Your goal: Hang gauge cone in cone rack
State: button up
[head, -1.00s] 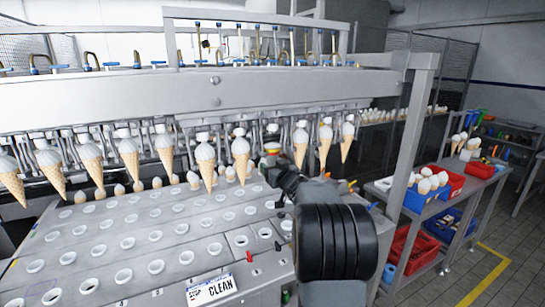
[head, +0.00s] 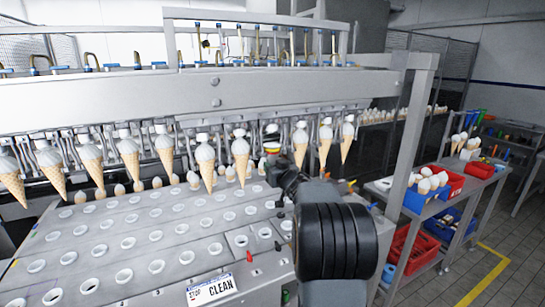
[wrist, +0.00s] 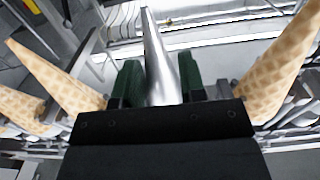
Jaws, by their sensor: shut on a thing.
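The gauge cone is a smooth silver metal cone (wrist: 160,62), held between the green-padded fingers of my gripper (wrist: 158,82) in the wrist view. Its narrow tip points toward the top of that picture. In the head view my gripper (head: 272,160) is partly hidden behind my own wrist, at the row of hanging cones. The cone rack is the row of grippers under the long white beam (head: 120,100). I cannot tell whether the gauge cone touches a rack holder.
Waffle cones with white tops hang close on both sides, one to the left (head: 240,160) and one to the right (head: 300,150). Below is a grey plate with white-ringed holes (head: 130,240). A side table with red and blue bins (head: 418,198) stands at the right.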

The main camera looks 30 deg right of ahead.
jog(key=shift+r, duration=0.3)
jog(key=s+a, duration=0.1)
jog(key=s, duration=0.7)
jog(key=shift+s, duration=0.2)
dwell(1.0)
dwell(0.5)
jog(key=shift+a+f, duration=0.1)
